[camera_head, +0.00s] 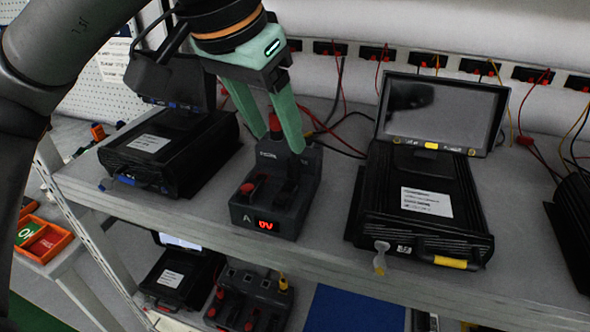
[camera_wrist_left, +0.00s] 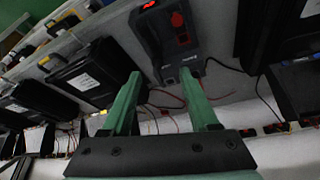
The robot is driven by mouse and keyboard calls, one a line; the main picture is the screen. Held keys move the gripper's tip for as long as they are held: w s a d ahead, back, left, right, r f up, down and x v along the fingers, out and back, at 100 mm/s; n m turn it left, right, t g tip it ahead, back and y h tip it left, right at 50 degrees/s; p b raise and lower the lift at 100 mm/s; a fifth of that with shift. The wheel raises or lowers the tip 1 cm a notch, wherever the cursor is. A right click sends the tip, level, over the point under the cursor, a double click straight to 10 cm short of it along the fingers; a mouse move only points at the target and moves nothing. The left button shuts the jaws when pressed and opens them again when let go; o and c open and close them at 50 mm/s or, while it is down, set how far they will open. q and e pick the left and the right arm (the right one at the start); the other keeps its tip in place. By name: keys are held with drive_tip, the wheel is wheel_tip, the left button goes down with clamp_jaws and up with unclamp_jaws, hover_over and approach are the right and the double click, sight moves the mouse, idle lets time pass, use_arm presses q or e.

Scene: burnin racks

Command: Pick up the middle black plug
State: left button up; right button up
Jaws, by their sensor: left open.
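A dark power block (camera_head: 264,222) marked "A" stands on the upper shelf. In the left wrist view the block (camera_wrist_left: 152,36) lies beyond the fingertips (camera_wrist_left: 160,74). Nothing is visibly held. My right gripper is not in view.
A black unit (camera_head: 195,150) stands left of the block, and another (camera_head: 455,215) with a raised screen (camera_head: 440,112) stands right. Red and black cables run behind to sockets on the back rail (camera_head: 400,55). Bare shelf (camera_head: 335,200) separates the block from the right unit.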

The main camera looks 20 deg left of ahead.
sight(290, 164)
use_arm(q)
drive_tip(key=x, duration=0.8)
drive_tip(key=shift+s+d+f, duration=0.15)
drive_tip(key=shift+s, duration=0.15)
clamp_jaws()
